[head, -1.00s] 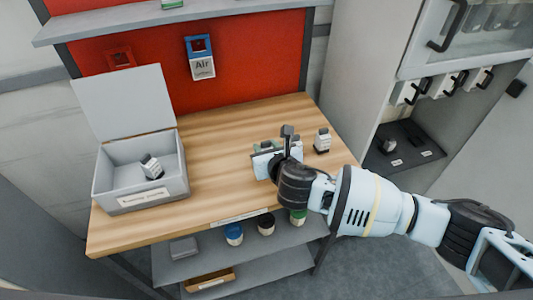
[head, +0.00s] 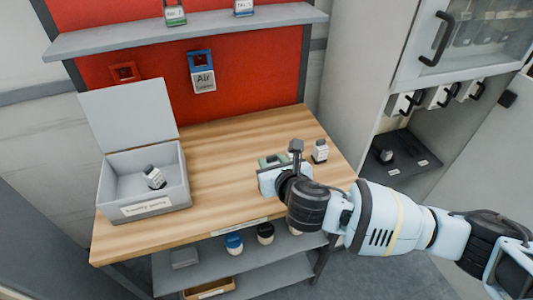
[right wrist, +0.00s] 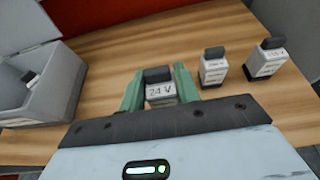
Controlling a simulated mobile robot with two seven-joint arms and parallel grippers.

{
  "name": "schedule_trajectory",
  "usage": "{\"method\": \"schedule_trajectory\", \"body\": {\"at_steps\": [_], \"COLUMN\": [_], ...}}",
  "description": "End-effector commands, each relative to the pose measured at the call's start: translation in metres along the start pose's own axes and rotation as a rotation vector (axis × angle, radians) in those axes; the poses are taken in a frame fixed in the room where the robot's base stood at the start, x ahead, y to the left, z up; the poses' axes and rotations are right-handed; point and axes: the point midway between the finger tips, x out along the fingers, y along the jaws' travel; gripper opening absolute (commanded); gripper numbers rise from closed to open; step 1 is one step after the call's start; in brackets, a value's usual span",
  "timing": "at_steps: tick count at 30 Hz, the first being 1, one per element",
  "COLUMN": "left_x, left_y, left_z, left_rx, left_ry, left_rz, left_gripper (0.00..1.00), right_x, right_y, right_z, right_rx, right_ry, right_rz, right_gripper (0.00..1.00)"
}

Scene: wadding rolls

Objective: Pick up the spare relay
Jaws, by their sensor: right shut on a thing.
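In the right wrist view a small white relay with a dark top, labelled 24 V (right wrist: 161,94), stands between the green fingers of my right gripper (right wrist: 158,84). The right gripper is shut on it, low at the wooden table; I cannot tell whether the relay touches the wood. In the head view my right gripper (head: 273,163) is over the table's right half and its hand largely hides the held relay. Two similar relays stand upright to its right in the wrist view, a nearer one (right wrist: 213,68) and a farther one (right wrist: 267,60). My left gripper is not in view.
An open grey box (head: 112,187) with a raised lid stands on the table's left, a relay (head: 154,177) tilted inside; its front label is hard to read. The table's middle (head: 222,160) is clear. A shelf (head: 190,36) hangs above. A cabinet stands right.

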Motion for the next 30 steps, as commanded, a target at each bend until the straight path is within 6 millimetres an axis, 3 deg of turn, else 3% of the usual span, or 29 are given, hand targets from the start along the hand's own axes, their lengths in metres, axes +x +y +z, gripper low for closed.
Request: {"method": "schedule_trajectory", "body": {"at_steps": [1, 6, 12, 18, 30], "left_x": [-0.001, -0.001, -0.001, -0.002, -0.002], "left_y": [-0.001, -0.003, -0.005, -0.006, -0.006], "left_z": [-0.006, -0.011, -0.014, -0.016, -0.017], "left_rx": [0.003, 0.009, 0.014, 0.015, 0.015], "left_ry": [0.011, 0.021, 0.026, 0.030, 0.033], "left_rz": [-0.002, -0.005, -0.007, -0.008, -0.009], "left_gripper": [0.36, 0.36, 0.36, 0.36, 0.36], "right_x": [-0.015, -0.056, -0.088, -0.102, -0.104], "right_y": [0.000, 0.001, 0.002, 0.002, 0.002], "right_z": [-0.001, -0.014, -0.026, -0.031, -0.032], "right_rx": [-0.002, -0.002, -0.002, -0.001, -0.001], "right_ry": [-0.004, -0.004, -0.002, -0.001, -0.002], "right_rz": [0.001, 0.002, 0.000, 0.000, 0.000], "right_gripper": [0.09, 0.09, 0.09, 0.09, 0.09]}}
